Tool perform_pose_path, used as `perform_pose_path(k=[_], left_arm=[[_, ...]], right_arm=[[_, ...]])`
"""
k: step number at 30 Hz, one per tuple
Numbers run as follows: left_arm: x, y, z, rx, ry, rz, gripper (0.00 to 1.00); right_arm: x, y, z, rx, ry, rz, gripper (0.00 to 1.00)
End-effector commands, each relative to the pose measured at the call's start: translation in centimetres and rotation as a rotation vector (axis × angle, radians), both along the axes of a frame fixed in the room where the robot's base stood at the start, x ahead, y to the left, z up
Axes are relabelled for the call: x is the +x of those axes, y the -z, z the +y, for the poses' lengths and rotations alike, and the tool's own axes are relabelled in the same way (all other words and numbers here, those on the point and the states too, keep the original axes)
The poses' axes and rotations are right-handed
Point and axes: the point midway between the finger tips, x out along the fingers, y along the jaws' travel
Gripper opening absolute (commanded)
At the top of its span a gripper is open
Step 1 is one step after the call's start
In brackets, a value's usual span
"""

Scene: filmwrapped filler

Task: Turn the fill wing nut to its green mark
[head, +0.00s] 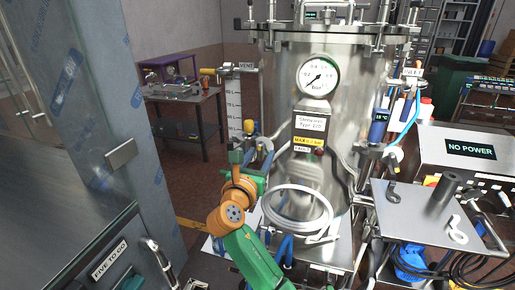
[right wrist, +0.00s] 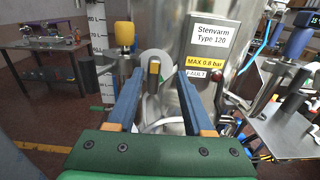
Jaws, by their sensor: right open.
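My right gripper (head: 262,150) reaches up to the lower left front of the steel tank (head: 350,100). In the right wrist view its two blue fingers (right wrist: 159,71) stand apart. I make out no green mark for certain. My left gripper is out of view.
A label plate (head: 309,124) and a pressure gauge (head: 318,77) are on the tank front. A metal shelf (head: 425,205) with hooks stands right. A glass-sided cabinet (head: 85,90) fills the left.

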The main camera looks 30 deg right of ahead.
Motion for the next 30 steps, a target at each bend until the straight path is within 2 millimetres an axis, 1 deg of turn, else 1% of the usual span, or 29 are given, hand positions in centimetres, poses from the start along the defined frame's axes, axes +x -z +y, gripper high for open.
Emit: perform_pose_path(k=[1,4,11,14,15,17,25,30], left_arm=[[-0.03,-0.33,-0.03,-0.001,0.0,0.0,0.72],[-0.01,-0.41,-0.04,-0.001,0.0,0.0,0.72],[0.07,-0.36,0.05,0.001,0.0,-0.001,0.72],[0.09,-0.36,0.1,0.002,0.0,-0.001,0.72],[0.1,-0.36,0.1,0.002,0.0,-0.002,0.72],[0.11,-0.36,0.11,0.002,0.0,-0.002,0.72],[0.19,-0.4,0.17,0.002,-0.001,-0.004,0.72],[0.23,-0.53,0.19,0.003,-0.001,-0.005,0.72]], right_arm=[[0.48,-0.18,-0.58,-0.001,0.002,0.002,0.51],[1.07,-0.05,-1.23,0.0,0.0,0.001,0.51],[1.22,0.09,-1.39,0.001,-0.001,0.0,0.51],[1.22,0.09,-1.38,0.001,-0.002,0.0,0.27],[1.22,0.09,-1.37,0.001,-0.002,0.0,0.16],[1.22,0.09,-1.37,0.001,-0.002,0.0,0.0],[1.2,0.1,-1.37,0.006,-0.001,-0.004,0.0],[1.19,0.06,-1.37,0.035,-0.002,-0.038,0.0]])
